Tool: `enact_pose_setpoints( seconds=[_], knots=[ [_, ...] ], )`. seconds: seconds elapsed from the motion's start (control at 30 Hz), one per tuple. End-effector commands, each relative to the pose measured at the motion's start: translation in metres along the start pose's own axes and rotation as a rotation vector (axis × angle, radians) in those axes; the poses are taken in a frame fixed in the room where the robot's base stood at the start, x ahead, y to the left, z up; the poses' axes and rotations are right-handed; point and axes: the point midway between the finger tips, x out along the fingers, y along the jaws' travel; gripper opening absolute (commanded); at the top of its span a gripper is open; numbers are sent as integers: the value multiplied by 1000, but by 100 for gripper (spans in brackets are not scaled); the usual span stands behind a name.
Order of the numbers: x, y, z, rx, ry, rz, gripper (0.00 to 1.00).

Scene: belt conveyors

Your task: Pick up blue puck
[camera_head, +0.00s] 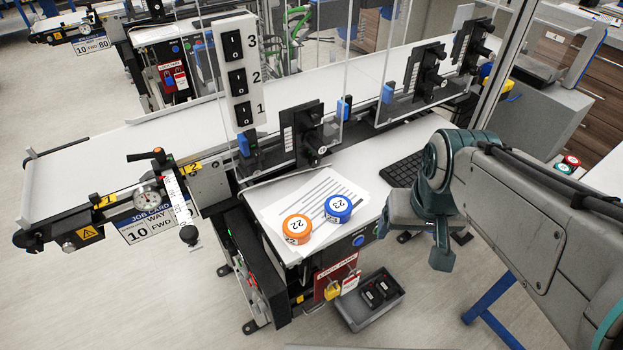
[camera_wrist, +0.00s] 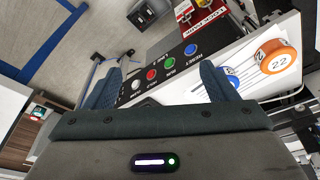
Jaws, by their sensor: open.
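The blue puck (camera_head: 338,208), with a white top marked 23, lies on a printed sheet on the small white side table. In the wrist view the blue puck (camera_wrist: 231,76) is mostly hidden behind my right-hand finger. An orange puck (camera_head: 297,229) marked 22 sits to its left, close beside it; it also shows in the wrist view (camera_wrist: 277,57). My gripper (camera_wrist: 158,88) is open and empty, its two fingers spread wide. In the head view my gripper is to the right of the blue puck, apart from it, with its fingers partly hidden by the wrist.
The printed sheet (camera_head: 318,200) covers part of the side table. A black keyboard (camera_head: 403,171) lies at its right. Switch boxes (camera_head: 302,132) and clear guard panels stand behind, along the belt conveyor (camera_head: 110,160). A grey bin (camera_head: 369,303) sits below the table.

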Motion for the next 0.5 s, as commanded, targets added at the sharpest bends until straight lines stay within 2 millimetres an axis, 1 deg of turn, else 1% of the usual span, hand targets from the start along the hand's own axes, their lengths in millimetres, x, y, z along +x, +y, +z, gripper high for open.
enact_pose_setpoints(
  seconds=[0.1, 0.17, 0.3, 0.4, 0.5],
  knots=[
    [-15, -8, -24, -60, -38, -3, 79],
    [-23, -19, -41, -107, -63, -8, 79],
    [-35, -52, -79, -232, -130, -22, 79],
    [-39, -75, -100, -311, -171, -33, 79],
    [-40, -95, -115, -372, -203, -42, 79]
  ],
)
